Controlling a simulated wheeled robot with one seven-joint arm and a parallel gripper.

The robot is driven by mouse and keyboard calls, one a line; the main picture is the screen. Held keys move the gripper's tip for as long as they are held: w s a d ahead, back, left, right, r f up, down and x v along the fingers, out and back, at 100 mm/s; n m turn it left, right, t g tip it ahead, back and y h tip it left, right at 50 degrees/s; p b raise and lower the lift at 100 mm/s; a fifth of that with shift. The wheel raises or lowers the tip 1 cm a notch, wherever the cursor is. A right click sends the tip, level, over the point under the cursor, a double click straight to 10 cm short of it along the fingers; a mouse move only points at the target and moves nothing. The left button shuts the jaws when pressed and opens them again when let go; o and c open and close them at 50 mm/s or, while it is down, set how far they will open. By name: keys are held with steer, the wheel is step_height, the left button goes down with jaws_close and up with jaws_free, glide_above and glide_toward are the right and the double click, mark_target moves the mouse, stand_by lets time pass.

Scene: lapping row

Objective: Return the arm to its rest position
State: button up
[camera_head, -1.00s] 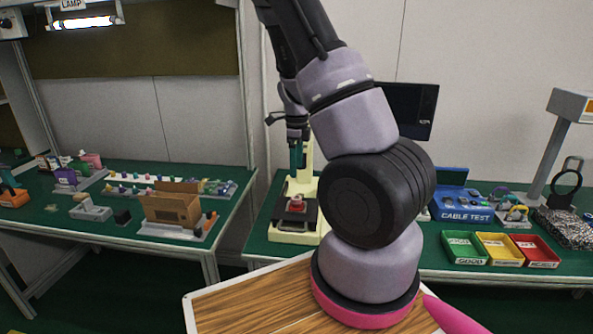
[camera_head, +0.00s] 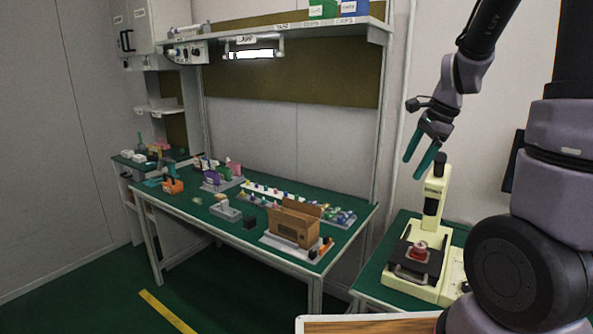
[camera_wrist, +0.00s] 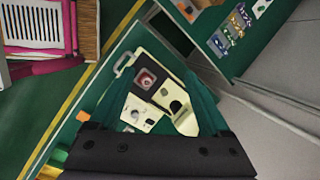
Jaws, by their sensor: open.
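My gripper (camera_head: 424,158) is raised in the air at the upper right of the head view, its two teal fingers pointing down and apart. Nothing is between them. It hangs above and slightly left of a cream bench press (camera_head: 432,215), apart from it. In the wrist view, the teal fingers of my gripper (camera_wrist: 165,85) frame the press from above. A small red part (camera_head: 420,248) sits on the press's dark plate and also shows in the wrist view (camera_wrist: 146,80).
A green-topped bench (camera_head: 190,213) at left holds a cardboard box (camera_head: 293,222), an orange tool (camera_head: 172,186) and rows of small coloured parts. A shelf (camera_head: 300,30) with a lamp (camera_head: 254,54) is above it. Green floor with a yellow line (camera_head: 166,311) lies in front, clear.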

steer(key=s+a+r+n+t, duration=0.2)
steer(key=s+r+n, duration=0.4)
steer(key=s+r, duration=0.1)
steer(key=s+a+r+n+t, duration=0.2)
steer(key=s+a+r+n, duration=0.1)
steer(key=s+r+n, duration=0.4)
steer(key=shift+s+r+t+h, duration=0.3)
steer(key=shift+s+r+h, duration=0.15)
steer(key=shift+s, duration=0.3)
steer(key=shift+a, duration=0.1)
stand_by(0.4)
